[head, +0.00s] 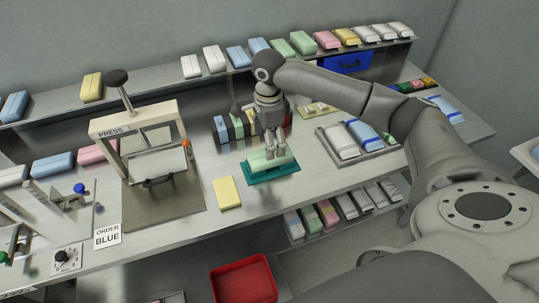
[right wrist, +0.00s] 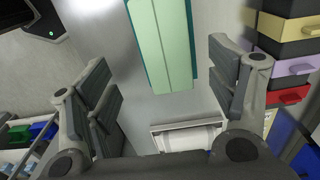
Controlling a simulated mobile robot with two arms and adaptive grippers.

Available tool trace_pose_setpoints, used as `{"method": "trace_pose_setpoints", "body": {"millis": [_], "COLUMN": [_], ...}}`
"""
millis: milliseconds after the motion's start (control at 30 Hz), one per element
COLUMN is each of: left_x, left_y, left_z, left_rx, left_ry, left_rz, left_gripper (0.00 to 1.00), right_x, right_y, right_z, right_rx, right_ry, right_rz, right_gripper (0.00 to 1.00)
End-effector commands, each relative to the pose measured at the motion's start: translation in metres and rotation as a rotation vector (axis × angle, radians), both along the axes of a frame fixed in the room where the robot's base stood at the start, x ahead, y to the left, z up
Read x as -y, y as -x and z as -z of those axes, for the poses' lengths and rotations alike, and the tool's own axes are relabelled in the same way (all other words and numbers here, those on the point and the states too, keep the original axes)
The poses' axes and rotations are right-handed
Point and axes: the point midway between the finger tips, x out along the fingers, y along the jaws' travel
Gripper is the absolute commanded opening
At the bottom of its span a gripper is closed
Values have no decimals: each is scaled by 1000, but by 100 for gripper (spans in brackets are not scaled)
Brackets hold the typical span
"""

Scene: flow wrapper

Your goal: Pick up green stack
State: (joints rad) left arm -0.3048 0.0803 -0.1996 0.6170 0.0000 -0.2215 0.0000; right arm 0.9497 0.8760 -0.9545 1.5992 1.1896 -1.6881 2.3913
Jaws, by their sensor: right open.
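The green stack (head: 283,162) is a pale green block lying on a teal tray (head: 272,177) near the front edge of the bench, in the middle of the head view. My right gripper (head: 275,152) points down just above it, its fingers partly covering the stack. In the right wrist view the green stack (right wrist: 163,45) shows at the top, ahead and between the spread fingers of my right gripper (right wrist: 168,90), with a lengthwise line down it. The right gripper is open and empty. My left gripper is not in view.
A yellow block (head: 227,192) lies to the left of the tray. The press (head: 140,140) stands further left. A grey tray (head: 357,155) with white and blue packs is to the right. Coloured boxes (head: 233,127) stand behind the gripper. A red bin (head: 243,279) is below the bench.

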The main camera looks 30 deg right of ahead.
Motion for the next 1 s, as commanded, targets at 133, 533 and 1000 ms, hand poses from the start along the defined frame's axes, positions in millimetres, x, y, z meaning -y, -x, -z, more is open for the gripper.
{"method": "trace_pose_setpoints", "body": {"millis": [133, 533, 1000], "left_x": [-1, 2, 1], "left_y": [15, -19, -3], "left_z": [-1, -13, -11], "left_rx": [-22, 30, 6], "left_ry": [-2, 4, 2], "left_rz": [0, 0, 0], "left_gripper": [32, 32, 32], "right_x": [0, 8, 8], "right_y": [0, -2, -2], "right_z": [10, 58, 60], "right_rx": [-1, 1, 1], "right_ry": [0, 0, -1], "right_rz": [-2, -3, -3], "right_gripper": [79, 79, 50]}}
